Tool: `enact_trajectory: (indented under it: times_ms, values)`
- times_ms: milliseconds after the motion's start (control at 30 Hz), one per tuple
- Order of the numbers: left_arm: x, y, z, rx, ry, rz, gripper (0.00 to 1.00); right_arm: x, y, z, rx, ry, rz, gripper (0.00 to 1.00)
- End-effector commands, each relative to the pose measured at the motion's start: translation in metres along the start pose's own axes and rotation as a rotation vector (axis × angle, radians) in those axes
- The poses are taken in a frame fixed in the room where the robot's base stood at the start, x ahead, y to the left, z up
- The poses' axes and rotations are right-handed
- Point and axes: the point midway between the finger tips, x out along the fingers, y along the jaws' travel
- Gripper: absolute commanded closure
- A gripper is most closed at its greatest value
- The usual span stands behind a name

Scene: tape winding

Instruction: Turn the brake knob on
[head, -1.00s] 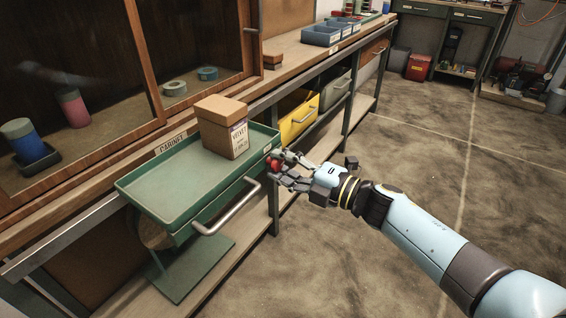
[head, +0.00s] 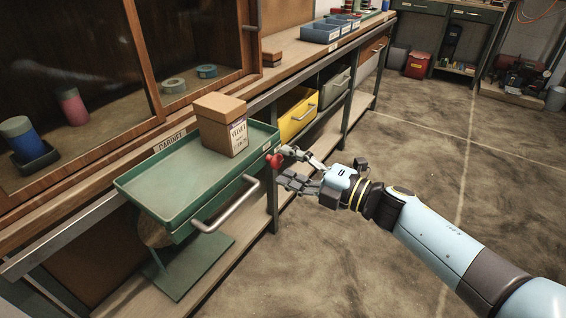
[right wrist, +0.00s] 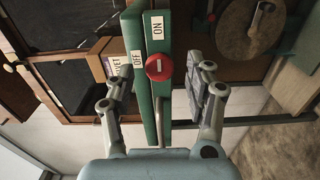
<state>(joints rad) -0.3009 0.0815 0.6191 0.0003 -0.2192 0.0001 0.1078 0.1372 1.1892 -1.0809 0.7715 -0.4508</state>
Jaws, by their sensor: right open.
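The red brake knob (head: 273,160) sits at the right front corner of the green tray (head: 150,190). My right gripper (head: 286,166) is open just to the right of the knob. In the right wrist view its fingers (right wrist: 162,88) stand either side of the knob, with gaps on both sides. My left gripper is out of view.
A brown cardboard box (head: 218,122) stands on the tray. A metal handle (head: 230,208) sticks out from the tray's front, near my right gripper. A yellow bin (head: 297,115) is under the bench behind. The floor (head: 440,160) to the right is clear.

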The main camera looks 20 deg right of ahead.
Motion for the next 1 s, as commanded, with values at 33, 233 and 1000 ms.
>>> enact_trajectory:
  times_ms: [33, 233, 1000]
  values:
    - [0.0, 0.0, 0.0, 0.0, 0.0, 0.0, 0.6, -0.012, -0.002, 0.0, -0.001, 0.0, -0.005, 0.46]
    - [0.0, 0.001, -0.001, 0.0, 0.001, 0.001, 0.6, -0.058, -0.002, -0.001, 0.0, 0.001, -0.006, 0.46]
    - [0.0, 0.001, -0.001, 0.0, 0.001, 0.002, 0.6, -0.099, -0.001, 0.0, 0.001, 0.001, -0.001, 0.46]
